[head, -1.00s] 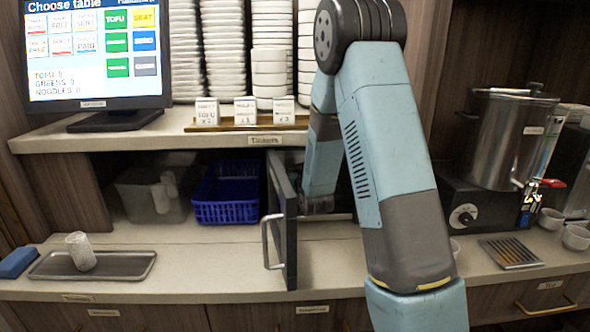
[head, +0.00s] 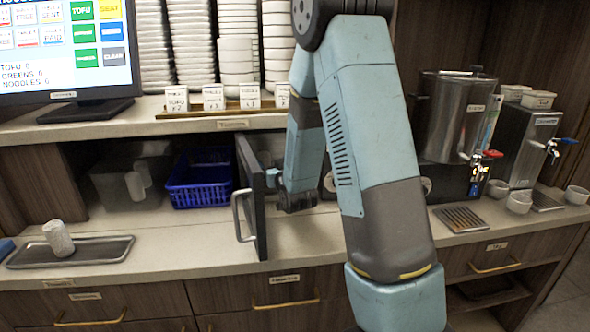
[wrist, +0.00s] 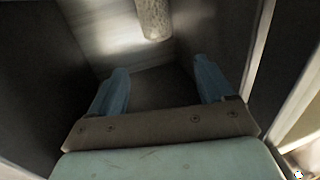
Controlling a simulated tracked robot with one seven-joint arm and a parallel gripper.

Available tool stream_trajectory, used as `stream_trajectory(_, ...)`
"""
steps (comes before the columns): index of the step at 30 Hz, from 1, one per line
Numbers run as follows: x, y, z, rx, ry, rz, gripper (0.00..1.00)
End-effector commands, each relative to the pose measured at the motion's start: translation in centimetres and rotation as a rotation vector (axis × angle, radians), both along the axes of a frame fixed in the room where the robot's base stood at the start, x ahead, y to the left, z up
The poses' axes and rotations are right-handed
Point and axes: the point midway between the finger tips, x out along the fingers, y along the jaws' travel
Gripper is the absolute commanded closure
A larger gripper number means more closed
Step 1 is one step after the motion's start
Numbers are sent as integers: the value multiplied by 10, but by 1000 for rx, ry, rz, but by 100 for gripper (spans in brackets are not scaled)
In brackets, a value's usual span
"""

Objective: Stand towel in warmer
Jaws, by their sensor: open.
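The towel warmer's dark door (head: 253,198) stands open in the head view, with a pale handle (head: 243,216). My forearm reaches in behind it, so my gripper is hidden there. In the wrist view my gripper (wrist: 160,72) is open, with nothing between its two blue fingers. Dark walls are on both sides of it. A pale, rough, rolled towel (wrist: 153,18) shows ahead, past the fingertips and apart from them; its upper end is cut off by the frame. Another white rolled towel (head: 58,238) stands slightly tilted on a metal tray (head: 105,250) at left in the head view.
A blue basket (head: 199,183) and a clear container sit on the lower shelf left of the door. A screen (head: 75,48), stacked dishes and small label cards (head: 213,97) stand above. An urn (head: 452,115) and several cups are at right. The counter before the tray is clear.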

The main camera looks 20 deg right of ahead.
Motion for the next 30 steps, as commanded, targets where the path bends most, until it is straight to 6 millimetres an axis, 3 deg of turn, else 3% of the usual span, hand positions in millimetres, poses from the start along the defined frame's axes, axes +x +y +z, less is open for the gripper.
stream_trajectory(8,-21,-8,44,-4,157,-21,19)
stream_trajectory(14,-53,-10,74,-6,298,-30,19)
stream_trajectory(23,-123,-11,110,-8,512,-37,19)
stream_trajectory(30,-196,-11,132,-10,683,-40,19)
